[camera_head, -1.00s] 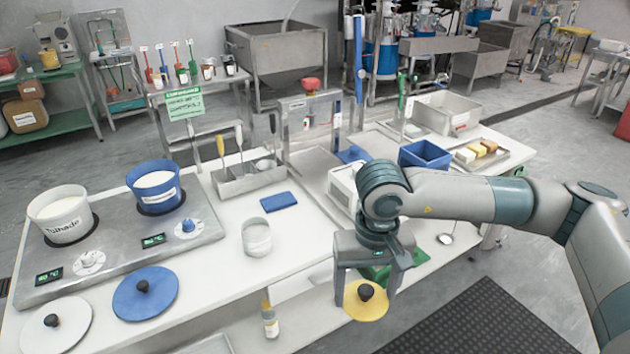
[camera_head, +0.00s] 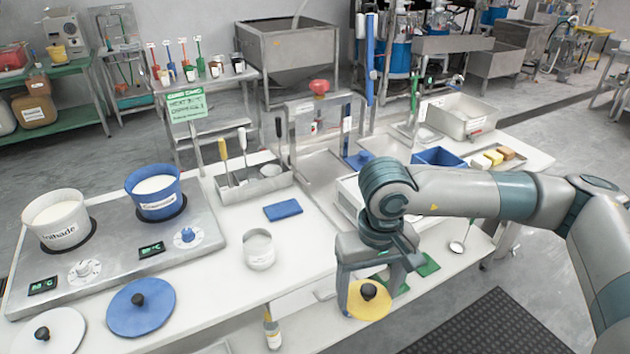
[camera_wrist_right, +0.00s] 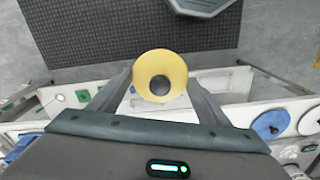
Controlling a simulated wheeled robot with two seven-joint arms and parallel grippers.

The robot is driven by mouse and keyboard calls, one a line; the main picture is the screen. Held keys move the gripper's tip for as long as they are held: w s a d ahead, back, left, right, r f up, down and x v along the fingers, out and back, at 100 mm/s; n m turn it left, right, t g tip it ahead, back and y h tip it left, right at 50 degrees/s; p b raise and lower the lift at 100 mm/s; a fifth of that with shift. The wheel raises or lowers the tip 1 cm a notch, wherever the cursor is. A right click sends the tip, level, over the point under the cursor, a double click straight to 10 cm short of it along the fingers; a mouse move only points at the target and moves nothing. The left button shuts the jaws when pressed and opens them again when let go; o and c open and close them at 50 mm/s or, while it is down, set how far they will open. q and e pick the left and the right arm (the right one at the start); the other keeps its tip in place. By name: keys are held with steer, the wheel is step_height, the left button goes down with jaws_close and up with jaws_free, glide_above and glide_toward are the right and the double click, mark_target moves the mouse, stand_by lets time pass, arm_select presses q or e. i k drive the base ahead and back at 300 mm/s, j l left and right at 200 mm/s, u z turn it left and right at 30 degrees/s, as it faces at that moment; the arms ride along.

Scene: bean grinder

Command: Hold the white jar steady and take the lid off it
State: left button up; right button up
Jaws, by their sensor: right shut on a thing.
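A small white jar (camera_head: 259,257) stands upright and open on the white table, left of my right gripper; its top shows no lid. My right gripper (camera_head: 368,290) is shut on a round yellow lid (camera_head: 371,306) with a dark knob, near the table's front edge. The lid (camera_wrist_right: 151,69) also shows between the fingers in the right wrist view, its knob facing the camera. The gripper and lid are clear of the jar, with table between them. No jar shows beneath the lid. My left gripper is in neither view.
Left on the table, a steel hotplate (camera_head: 123,263) holds a white pot (camera_head: 60,232) and a blue pot (camera_head: 157,205). A blue lid (camera_head: 141,318) lies in front. A small bottle (camera_head: 273,334) stands near the front edge. A blue slab (camera_head: 283,210) lies behind the jar.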

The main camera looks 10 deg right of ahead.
mark_target(257, 243)
steer(key=i+l+u, duration=0.45)
steer(key=i+l, duration=0.35)
